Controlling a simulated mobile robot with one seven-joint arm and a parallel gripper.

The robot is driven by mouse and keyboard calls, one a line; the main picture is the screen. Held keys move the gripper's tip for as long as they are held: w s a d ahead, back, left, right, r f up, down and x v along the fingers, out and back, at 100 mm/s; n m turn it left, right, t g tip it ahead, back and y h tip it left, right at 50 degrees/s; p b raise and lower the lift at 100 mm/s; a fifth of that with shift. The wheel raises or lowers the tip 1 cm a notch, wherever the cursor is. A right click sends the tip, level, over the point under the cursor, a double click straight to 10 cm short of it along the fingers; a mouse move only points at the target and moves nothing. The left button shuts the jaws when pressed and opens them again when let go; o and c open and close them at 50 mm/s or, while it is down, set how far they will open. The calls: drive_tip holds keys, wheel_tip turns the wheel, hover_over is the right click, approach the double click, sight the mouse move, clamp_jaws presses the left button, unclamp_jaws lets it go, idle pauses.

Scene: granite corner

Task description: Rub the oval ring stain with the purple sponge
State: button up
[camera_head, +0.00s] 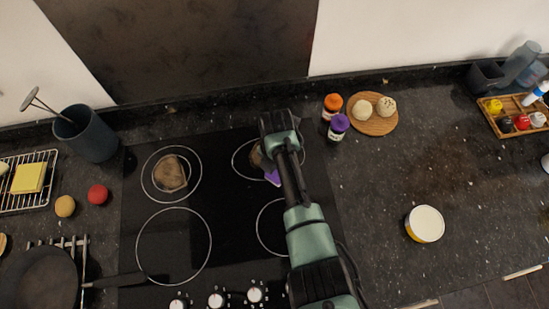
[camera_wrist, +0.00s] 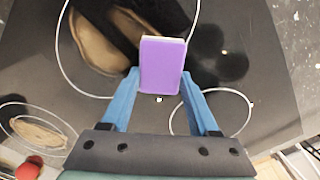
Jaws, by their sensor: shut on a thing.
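My gripper (camera_wrist: 160,80) is shut on the purple sponge (camera_wrist: 165,62), with one blue finger at each side. In the head view a small purple part of the sponge (camera_head: 272,178) shows beside my arm. My gripper is over the back right burner. A brown stain (camera_wrist: 94,45) with a darker rim lies just left of the sponge in the wrist view; in the head view it (camera_head: 257,157) is partly hidden by my arm. A second brown stain (camera_head: 170,172) lies on the back left burner. Whether the sponge touches the glass I cannot tell.
An orange-capped jar (camera_head: 332,106) and a purple-capped jar (camera_head: 338,127) stand right of the black cooktop (camera_head: 226,240), near a round wooden board (camera_head: 375,127). A pan (camera_head: 40,280) is at front left. A white-topped tin (camera_head: 425,224) stands on the right counter, with bare granite around it.

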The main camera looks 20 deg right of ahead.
drive_tip(key=shift+s, duration=0.35)
drive_tip(key=shift+r, duration=0.15)
wheel_tip(320, 180, up, 6)
drive_tip(key=p, duration=0.6)
wheel_tip(320, 180, up, 3)
drive_tip(key=p, duration=0.3)
idle(0.6)
